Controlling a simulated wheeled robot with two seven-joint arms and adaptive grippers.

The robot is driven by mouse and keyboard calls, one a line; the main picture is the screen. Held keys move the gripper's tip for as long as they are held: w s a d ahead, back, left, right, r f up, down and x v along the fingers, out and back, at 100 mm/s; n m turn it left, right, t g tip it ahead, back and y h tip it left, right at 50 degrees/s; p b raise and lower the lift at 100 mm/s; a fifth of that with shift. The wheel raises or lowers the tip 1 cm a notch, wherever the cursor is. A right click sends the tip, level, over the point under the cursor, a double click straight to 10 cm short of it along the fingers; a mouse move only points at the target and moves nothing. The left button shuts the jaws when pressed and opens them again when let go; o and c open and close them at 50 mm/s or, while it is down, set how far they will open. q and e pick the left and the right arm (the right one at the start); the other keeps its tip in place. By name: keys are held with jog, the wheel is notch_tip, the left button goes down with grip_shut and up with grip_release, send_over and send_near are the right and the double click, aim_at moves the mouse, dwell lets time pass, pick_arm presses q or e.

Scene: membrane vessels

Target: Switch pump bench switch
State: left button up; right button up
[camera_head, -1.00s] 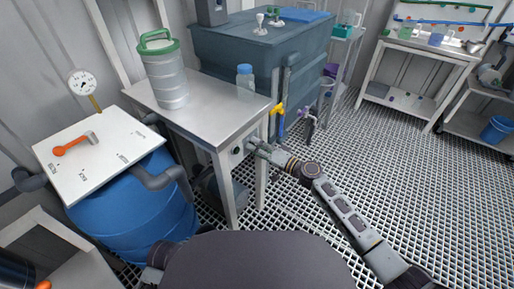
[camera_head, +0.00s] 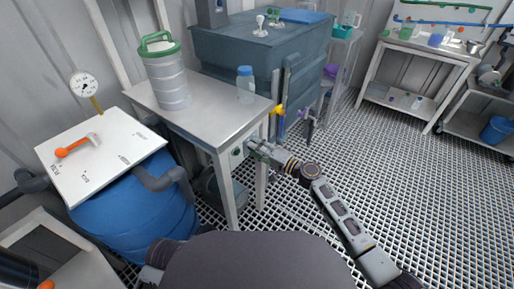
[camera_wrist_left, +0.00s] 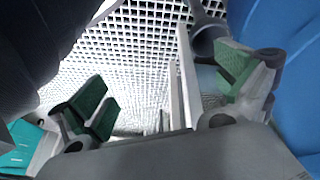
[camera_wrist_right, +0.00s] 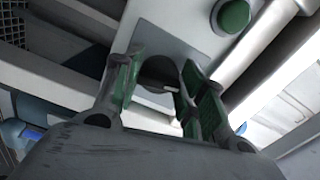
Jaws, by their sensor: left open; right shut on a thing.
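The pump bench (camera_head: 200,97) is a steel-topped table, with a small switch box under its front right edge. In the right wrist view the switch's dark round knob (camera_wrist_right: 158,73) sits on a pale plate beside a green button (camera_wrist_right: 234,16). The green button (camera_head: 237,151) also shows in the head view. My right gripper (camera_wrist_right: 163,75) is shut on the knob, one green-padded finger on each side; the fingers partly hide it. In the head view my right gripper (camera_head: 254,147) is at the bench's front right leg. My left gripper (camera_wrist_left: 165,88) is open and empty.
A blue barrel (camera_head: 135,215) with a white top panel (camera_head: 100,165) is at left. A large tank (camera_head: 250,50) stands behind. The grating floor (camera_head: 400,180) at right is clear.

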pick_arm(q)
notch_tip(320, 180, up, 4)
jog(key=a+r+p, duration=0.1)
jog(key=p, duration=0.1)
jog(key=shift+g+y, duration=0.5)
jog(key=shift+g, duration=0.1)
jog(key=f, duration=0.1)
jog(key=f+p, duration=0.1)
jog(key=f, duration=0.1)
jog(key=f+p, duration=0.1)
jog(key=f, duration=0.1)
jog(key=shift+w+a, duration=0.2)
jog(key=shift+a, duration=0.15)
pick_arm(e)
jog(key=m, duration=0.8)
jog(key=o, duration=0.9)
pick_arm(q)
jog(key=shift+s, duration=0.3)
pick_arm(e)
jog(key=shift+o, duration=0.7)
jog(key=shift+r, duration=0.1)
pick_arm(q)
jog(key=shift+d, duration=0.1)
pick_arm(e)
jog(key=shift+d, duration=0.1)
